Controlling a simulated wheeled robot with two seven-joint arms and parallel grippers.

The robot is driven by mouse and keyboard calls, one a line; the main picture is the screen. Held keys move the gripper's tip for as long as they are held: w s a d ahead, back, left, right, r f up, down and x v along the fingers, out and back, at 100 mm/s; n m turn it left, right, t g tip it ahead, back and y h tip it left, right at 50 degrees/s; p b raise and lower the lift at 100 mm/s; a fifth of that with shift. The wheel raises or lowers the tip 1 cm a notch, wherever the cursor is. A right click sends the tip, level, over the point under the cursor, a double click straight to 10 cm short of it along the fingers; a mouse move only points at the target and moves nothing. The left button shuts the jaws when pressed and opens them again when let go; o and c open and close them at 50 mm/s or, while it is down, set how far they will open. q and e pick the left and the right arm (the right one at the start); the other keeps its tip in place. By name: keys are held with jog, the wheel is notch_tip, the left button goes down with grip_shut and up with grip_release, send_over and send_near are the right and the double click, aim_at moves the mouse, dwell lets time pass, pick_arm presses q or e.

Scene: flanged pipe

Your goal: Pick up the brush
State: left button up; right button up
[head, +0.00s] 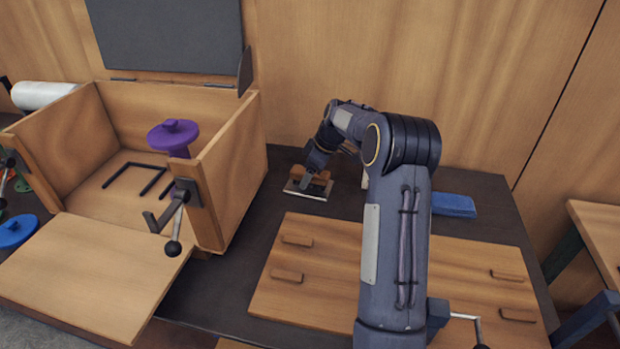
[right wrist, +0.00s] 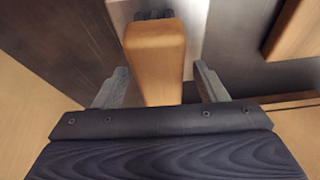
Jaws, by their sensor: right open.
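The brush (head: 318,190) lies on the dark bench top between the wooden box and the wall, with a wooden handle on a flat, pale base. My right gripper (head: 312,168) reaches down over it from the right and hides part of it. In the right wrist view the brush's wooden handle (right wrist: 155,55) lies between the two fingers of my right gripper (right wrist: 160,84). The fingers are open, with a visible gap on each side of the handle. My left gripper is not in view.
An open wooden box (head: 235,180) with a purple flanged part (head: 173,134) stands left of the brush. A wooden board (head: 300,260) with small blocks lies in front, partly under my right arm. A blue block (head: 453,205) lies to the right. The wall is close behind.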

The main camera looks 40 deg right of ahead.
aim_at(303, 171)
jog(key=shift+f, duration=0.1)
jog(key=shift+c, duration=0.3)
jog(key=c, duration=1.1)
jog(key=shift+o, duration=0.2)
jog(key=shift+r+p, duration=0.35)
jog(key=shift+r, duration=0.45)
jog(key=r, duration=0.3)
jog(key=shift+a+b, duration=0.3)
jog(key=shift+a, duration=0.05)
jog(key=s+a+r+b, duration=0.1)
jog(key=s+a+r, duration=0.1)
jog(key=a+r, duration=0.2)
jog(key=s+a+r+b, duration=0.1)
jog(key=s+a+r, duration=0.2)
jog(key=a+r, duration=0.2)
jog(key=a, duration=0.3)
jog(key=shift+s, duration=0.3)
